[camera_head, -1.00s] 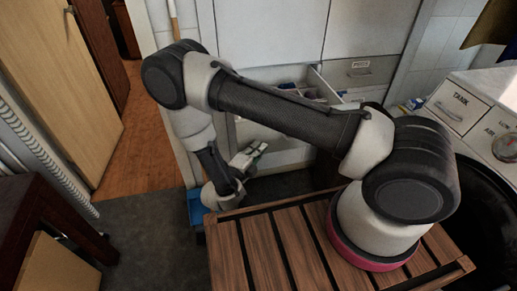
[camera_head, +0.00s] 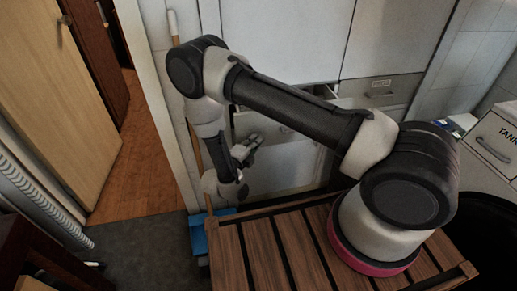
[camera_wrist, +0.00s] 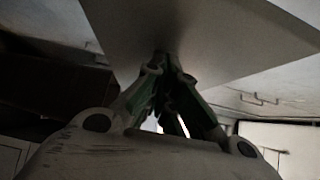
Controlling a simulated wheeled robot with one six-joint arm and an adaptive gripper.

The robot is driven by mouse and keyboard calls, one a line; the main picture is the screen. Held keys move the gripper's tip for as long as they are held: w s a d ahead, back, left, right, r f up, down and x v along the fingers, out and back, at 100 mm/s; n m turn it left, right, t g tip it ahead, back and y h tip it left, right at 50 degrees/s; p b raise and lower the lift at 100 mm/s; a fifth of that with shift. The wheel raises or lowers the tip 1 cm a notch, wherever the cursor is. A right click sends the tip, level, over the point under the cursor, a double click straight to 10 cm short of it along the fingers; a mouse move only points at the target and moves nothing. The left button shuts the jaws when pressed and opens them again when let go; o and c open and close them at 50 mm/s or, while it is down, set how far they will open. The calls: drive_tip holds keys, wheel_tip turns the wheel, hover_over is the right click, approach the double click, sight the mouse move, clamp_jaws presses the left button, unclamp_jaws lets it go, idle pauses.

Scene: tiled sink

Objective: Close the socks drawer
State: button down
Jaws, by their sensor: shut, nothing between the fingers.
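The white drawer (camera_head: 268,123) is in the cabinet behind my arm in the head view. It stands partly open, with its top opening showing beside my forearm. My arm hides much of it, so whether it holds socks cannot be told. My gripper (camera_head: 254,140) is in front of the drawer's front panel, fingers pointing toward it. In the wrist view my gripper (camera_wrist: 161,65) is shut and empty, its green-sided fingertips together at or very near a pale flat panel (camera_wrist: 200,28). Contact is not clear.
A closed drawer (camera_head: 382,90) with a label and handle is to the right. Large white cabinet doors (camera_head: 285,35) rise above. A broom handle (camera_head: 195,150) and blue dustpan (camera_head: 200,235) stand left of the drawer. A machine marked TANK (camera_head: 497,140) is at right.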

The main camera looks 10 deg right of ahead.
drive_tip(key=w, duration=1.5)
drive_tip(key=shift+w, duration=0.1)
drive_tip(key=shift+w+r, duration=0.1)
drive_tip(key=shift+w, duration=0.2)
drive_tip(key=shift+w+r, duration=0.1)
drive_tip(key=shift+a, duration=0.1)
